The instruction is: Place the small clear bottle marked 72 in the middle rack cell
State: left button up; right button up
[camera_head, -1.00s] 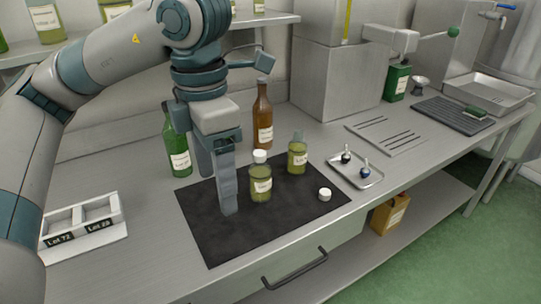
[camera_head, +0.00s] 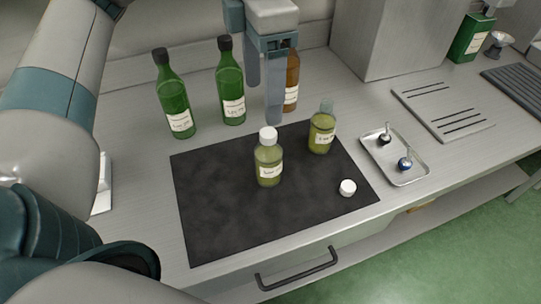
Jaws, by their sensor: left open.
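Two small clear bottles with yellow-green oil stand on the dark mat (camera_head: 215,215): a white-capped bottle (camera_head: 269,162) near the middle, and another bottle (camera_head: 322,132) without a white cap, at the mat's right. Their labels are too small to read. My left gripper (camera_head: 264,103) is open and empty, fingers pointing down, above and behind the white-capped bottle. The rack (camera_head: 103,188) shows only as a pale sliver at the left; my left arm hides the rest, including its cells. My right gripper is out of view.
Two tall green bottles (camera_head: 174,100) (camera_head: 230,88) and a brown bottle (camera_head: 291,82) stand behind the mat. A loose white cap (camera_head: 348,187) lies at the mat's right. A metal tray (camera_head: 409,173) with two small stoppered items is beyond it. The mat's front left is clear.

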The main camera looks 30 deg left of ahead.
pick_arm(q)
jog(key=p, duration=0.1)
send_over(265, 136)
jog(key=f, duration=0.5)
jog(key=shift+s+f, duration=0.2)
jog(key=shift+f, duration=0.15)
notch_tip(265, 136, down, 6)
jog(key=shift+w+f+p, duration=0.1)
jog(key=shift+f+p, duration=0.15)
jog(key=shift+p, duration=0.55)
jog(key=shift+f, duration=0.1)
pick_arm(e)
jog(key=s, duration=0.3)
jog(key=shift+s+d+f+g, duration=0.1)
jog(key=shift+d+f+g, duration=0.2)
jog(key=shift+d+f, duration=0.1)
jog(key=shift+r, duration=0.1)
